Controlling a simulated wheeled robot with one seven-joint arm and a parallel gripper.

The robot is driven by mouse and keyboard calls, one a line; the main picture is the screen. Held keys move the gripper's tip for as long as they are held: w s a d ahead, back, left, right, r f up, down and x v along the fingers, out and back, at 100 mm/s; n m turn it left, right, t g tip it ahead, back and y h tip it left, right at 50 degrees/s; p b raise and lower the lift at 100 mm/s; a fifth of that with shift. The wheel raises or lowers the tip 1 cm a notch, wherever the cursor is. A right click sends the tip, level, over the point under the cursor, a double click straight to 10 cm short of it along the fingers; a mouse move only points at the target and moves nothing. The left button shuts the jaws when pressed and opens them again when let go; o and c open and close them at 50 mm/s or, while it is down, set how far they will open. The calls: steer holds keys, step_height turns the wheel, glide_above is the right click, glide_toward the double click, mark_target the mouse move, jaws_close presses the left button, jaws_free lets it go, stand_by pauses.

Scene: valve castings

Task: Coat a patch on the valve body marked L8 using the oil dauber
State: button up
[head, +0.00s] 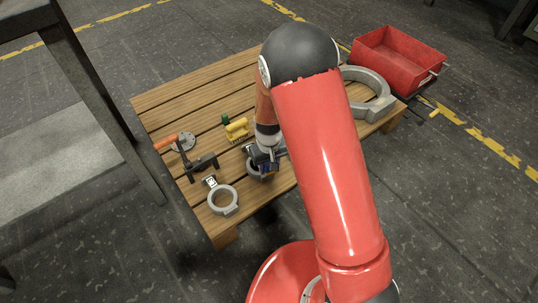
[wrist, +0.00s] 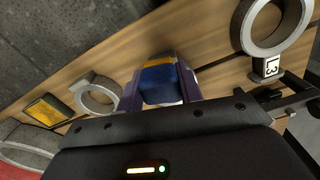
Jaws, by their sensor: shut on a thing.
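My gripper (wrist: 160,92) is shut on a blue block-like tool with a tan upper edge (wrist: 160,84), apparently the oil dauber. In the head view my gripper (head: 264,165) is low over the pallet's near part, beside or over a grey ring casting (head: 254,174) that it partly hides. In the wrist view a grey ring casting (wrist: 82,104) lies left of the held tool; I cannot read a mark on it. Another ring casting (head: 231,209) lies at the pallet's near left; in the wrist view this right-hand ring (wrist: 246,38) has a tag reading L3 (wrist: 268,67). I see no L8 mark.
The slatted wooden pallet (head: 160,102) also holds a dark clamp (head: 203,163), an orange-handled disc tool (head: 180,142), a yellow item (head: 237,129) and a large grey ring (head: 380,105). A yellow-faced item (wrist: 45,110) shows in the wrist view. A red bin (head: 395,68) stands behind.

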steer(key=shift+r+p, duration=1.5)
steer(key=shift+r, duration=1.05)
steer(key=shift+d, duration=0.1)
